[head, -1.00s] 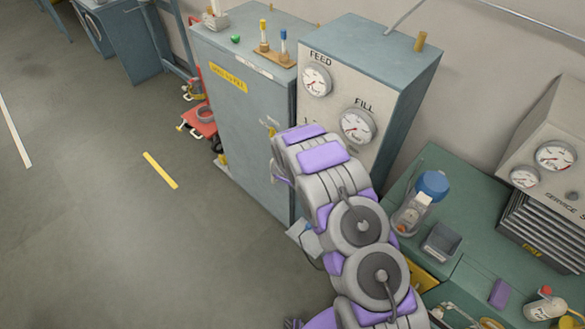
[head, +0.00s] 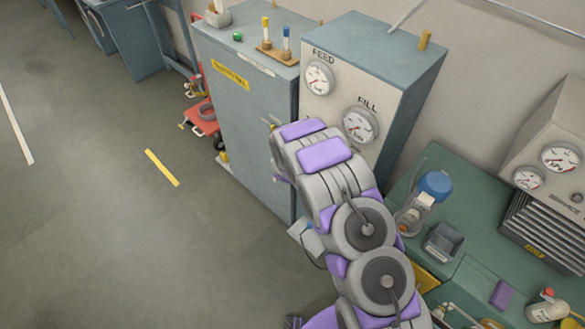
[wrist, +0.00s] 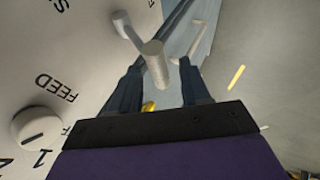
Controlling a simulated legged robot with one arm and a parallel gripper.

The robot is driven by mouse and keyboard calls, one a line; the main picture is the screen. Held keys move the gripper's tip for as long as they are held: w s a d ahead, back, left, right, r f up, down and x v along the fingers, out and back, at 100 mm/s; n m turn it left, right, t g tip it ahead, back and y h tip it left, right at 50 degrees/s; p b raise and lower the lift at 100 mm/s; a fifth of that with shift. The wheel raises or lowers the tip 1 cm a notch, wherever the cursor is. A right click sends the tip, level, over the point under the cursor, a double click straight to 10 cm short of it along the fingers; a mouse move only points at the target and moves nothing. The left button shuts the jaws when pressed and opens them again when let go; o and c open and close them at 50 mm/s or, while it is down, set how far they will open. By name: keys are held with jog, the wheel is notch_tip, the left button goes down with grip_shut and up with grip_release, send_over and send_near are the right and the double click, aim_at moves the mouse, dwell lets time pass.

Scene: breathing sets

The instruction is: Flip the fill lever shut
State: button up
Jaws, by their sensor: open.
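In the wrist view a grey lever (wrist: 154,62) with a rounded cylindrical end sticks out from the pale panel (wrist: 65,45). Its end lies between the two dark fingers of my gripper (wrist: 160,82), which are open around it; I cannot tell whether either finger touches it. The lever's own label is not readable, so I cannot tell if it is the fill lever. A round knob (wrist: 38,130) sits near the FEED lettering. In the head view the FILL gauge (head: 360,125) and FEED gauge (head: 318,78) show on the panel; my arm hides the gripper and levers.
A blue-grey cabinet (head: 240,115) stands left of the panel. A green bench (head: 455,185) with a blue-capped bottle (head: 434,186) and a dark small bin (head: 443,242) is at right. Open floor with a yellow stripe (head: 162,168) lies at left.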

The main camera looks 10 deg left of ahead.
jog(key=b+v, duration=0.1)
jog(key=v, duration=1.4)
jog(key=shift+r, duration=0.1)
jog(key=shift+d, duration=0.1)
jog(key=s+d+r+m+g+b, duration=0.2)
jog(key=s+d+r+m+b, duration=0.15)
jog(key=s+d, duration=0.3)
jog(key=s+d+r+m+g+b, duration=0.3)
jog(key=s+d+r+b, duration=0.15)
jog(key=s, duration=0.35)
jog(key=s+d+r+m+g+b, duration=0.1)
jog(key=s+d, duration=0.3)
jog(key=s, duration=0.8)
jog(key=s+d+r+m+g+b, duration=0.1)
jog(key=s+d+m+g+b, duration=0.2)
jog(key=s, duration=1)
jog(key=shift+d+r+m+g+b, duration=0.35)
jog(key=shift+d+m+b, duration=0.35)
jog(key=shift+d, duration=0.4)
